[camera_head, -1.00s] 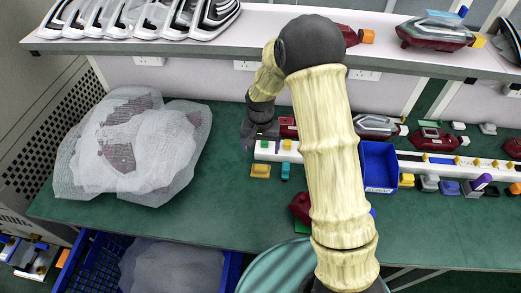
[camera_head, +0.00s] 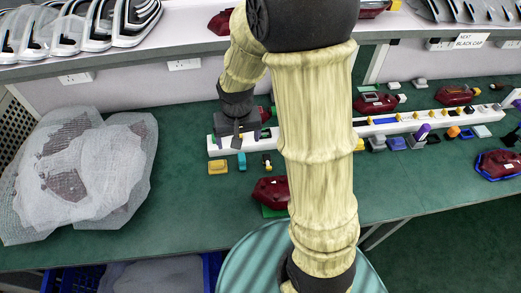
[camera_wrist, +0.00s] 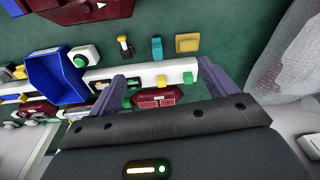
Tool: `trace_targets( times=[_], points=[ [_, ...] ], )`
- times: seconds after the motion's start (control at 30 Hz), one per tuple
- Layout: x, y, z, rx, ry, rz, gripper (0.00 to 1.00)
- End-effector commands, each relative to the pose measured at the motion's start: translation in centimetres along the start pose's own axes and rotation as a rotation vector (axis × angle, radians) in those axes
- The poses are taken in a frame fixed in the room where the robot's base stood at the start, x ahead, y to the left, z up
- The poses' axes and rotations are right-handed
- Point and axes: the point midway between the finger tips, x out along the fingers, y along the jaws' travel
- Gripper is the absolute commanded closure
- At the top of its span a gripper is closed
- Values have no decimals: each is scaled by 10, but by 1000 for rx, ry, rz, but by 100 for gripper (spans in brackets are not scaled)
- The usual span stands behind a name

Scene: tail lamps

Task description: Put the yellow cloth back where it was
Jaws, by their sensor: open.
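No thing in view is clearly a cloth. A small yellow square piece (camera_head: 218,167) lies flat on the green table, in front of the left end of the white strip; it also shows at the top of the wrist view (camera_wrist: 187,43). I cannot tell its material. My gripper (camera_head: 228,141) is over the left end of the white strip, behind the yellow piece and apart from it. In the wrist view my gripper (camera_wrist: 163,82) has its fingers spread wide and holds nothing. The white strip (camera_wrist: 145,75) and a dark red lamp (camera_wrist: 157,98) show between the fingers.
A teal piece (camera_head: 241,161) lies right of the yellow piece. A red lamp (camera_head: 271,189) lies nearer my arm. White mesh bags (camera_head: 80,175) fill the table's left. A blue bin (camera_wrist: 57,72) stands by the strip. A shelf (camera_head: 190,52) runs above the back.

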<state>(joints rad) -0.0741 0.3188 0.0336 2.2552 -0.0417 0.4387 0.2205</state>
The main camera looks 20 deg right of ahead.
Motion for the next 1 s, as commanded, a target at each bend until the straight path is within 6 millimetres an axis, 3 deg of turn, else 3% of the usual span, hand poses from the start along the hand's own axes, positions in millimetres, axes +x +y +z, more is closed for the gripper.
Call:
trace_targets(
  times=[0.13, 0.33, 1.0],
  points=[
    [-31, 25, 41, -36, 56, -1, 16],
    [-49, 43, 81, -74, 98, 2, 16],
    [-50, 44, 85, -80, 102, 2, 16]
  ],
)
